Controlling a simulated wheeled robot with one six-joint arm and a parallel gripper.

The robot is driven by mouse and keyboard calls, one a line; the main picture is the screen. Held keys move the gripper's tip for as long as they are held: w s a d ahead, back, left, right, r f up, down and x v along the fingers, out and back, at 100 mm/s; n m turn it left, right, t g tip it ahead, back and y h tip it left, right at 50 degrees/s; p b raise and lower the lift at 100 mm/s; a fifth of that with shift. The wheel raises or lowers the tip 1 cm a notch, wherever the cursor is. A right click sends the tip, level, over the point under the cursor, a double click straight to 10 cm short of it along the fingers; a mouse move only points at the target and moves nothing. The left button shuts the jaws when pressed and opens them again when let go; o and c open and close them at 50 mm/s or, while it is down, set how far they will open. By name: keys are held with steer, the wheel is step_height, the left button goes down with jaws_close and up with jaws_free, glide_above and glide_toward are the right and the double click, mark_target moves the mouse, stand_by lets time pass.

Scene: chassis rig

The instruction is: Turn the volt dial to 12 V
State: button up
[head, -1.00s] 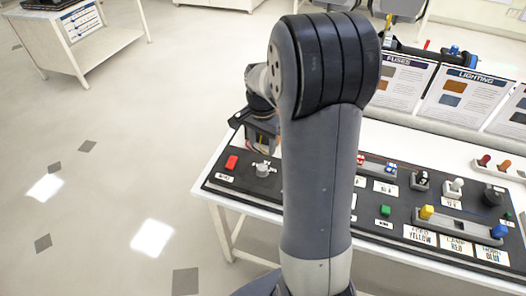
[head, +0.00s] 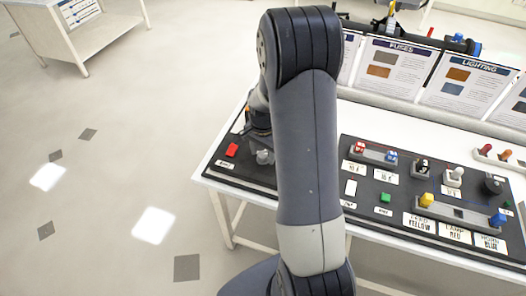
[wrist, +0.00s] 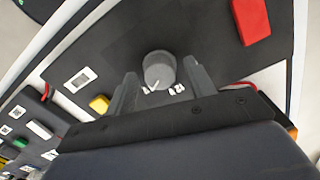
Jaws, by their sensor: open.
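The volt dial is a round grey knob (wrist: 159,70) on the dark board, with a white pointer mark low on its face and white printed marks beside it. The dial (head: 264,157) also shows in the head view near the board's left end, close to my arm. My gripper (wrist: 164,88) is open in the wrist view, with one finger on each side of the dial's near part. I cannot tell whether the fingers touch it or how high they are above the board. The number the pointer is at is too small to read.
A red block (wrist: 251,20) is on the board near the dial. A yellow part (wrist: 99,104) and white labels lie to the left. In the head view, several fuses, switches and a green block (head: 385,197) fill the board's right part. Signs (head: 388,68) stand behind.

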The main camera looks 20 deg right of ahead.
steer(key=shift+c, duration=0.4)
steer(key=c, duration=0.9)
steer(key=shift+n, duration=0.3)
steer(key=n+b, duration=0.1)
steer(key=n, duration=0.4)
steer(key=shift+b, duration=0.3)
steer(key=n, duration=0.6)
steer(key=shift+b, duration=0.4)
steer(key=o, duration=1)
